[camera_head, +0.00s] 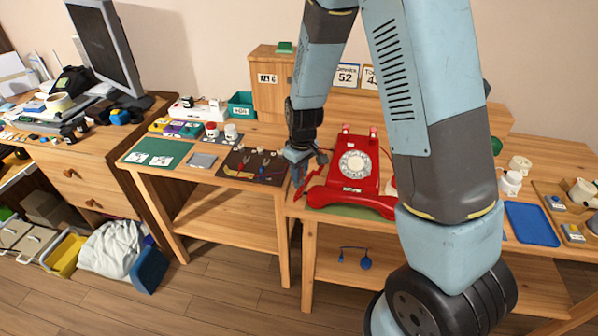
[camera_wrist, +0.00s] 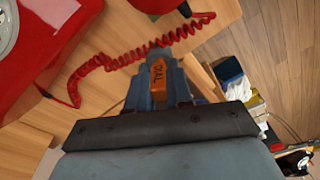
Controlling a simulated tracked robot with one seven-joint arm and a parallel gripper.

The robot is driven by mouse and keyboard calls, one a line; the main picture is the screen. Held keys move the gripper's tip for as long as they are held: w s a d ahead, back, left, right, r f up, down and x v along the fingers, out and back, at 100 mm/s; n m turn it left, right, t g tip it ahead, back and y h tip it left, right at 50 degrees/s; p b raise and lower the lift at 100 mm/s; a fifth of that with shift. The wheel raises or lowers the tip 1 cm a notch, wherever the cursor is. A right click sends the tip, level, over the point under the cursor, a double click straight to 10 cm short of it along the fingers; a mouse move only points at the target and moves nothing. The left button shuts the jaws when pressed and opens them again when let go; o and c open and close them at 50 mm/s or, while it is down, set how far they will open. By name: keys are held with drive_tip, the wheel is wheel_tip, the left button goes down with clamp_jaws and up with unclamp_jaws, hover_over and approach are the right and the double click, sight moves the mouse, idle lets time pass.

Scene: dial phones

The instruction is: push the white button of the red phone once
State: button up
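The red phone (camera_head: 340,183) stands on the middle table in the head view, with a pale round dial (camera_head: 355,163) and two light-tipped prongs (camera_head: 359,130) at its back. I cannot clearly make out which part is the white button. A red handset-like piece (camera_head: 378,207) lies along its front. In the wrist view, part of the red phone (camera_wrist: 40,40) fills the upper left. My gripper (camera_head: 304,163) is just left of the phone, apart from it.
A coiled red cord (camera_wrist: 125,60) runs across the table close beyond my fingertips. A dark mat with small tools (camera_head: 252,167) lies left of my gripper. White cups (camera_head: 511,180) and a blue tray (camera_head: 531,224) are at the right. A wooden box (camera_head: 268,85) stands behind.

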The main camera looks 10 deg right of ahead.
drive_tip(key=o, duration=0.4)
drive_tip(key=r, duration=1.3)
drive_tip(key=shift+s+d+r, duration=0.35)
drive_tip(key=shift+s, duration=0.05)
drive_tip(key=s+d+r+m+t, duration=0.1)
drive_tip(key=s+d+r+m, duration=0.1)
drive_tip(key=s+d+r, duration=0.35)
drive_tip(key=s+d+r+m+t, duration=0.1)
drive_tip(key=s+d+r+m, duration=0.15)
drive_tip(key=r, duration=0.55)
drive_tip(key=s+d+r+m+t, duration=0.1)
drive_tip(key=s+d+r, duration=0.1)
drive_tip(key=s, duration=0.2)
drive_tip(key=s+d+r+m+t, duration=0.1)
drive_tip(key=s+d+r, duration=0.1)
drive_tip(key=s, duration=0.3)
drive_tip(key=s+d+r+m+t, duration=0.1)
drive_tip(key=s+d+r+m, duration=0.1)
drive_tip(key=s+d, duration=0.2)
drive_tip(key=shift+s+r+h, duration=0.3)
drive_tip(key=shift+s, duration=0.3)
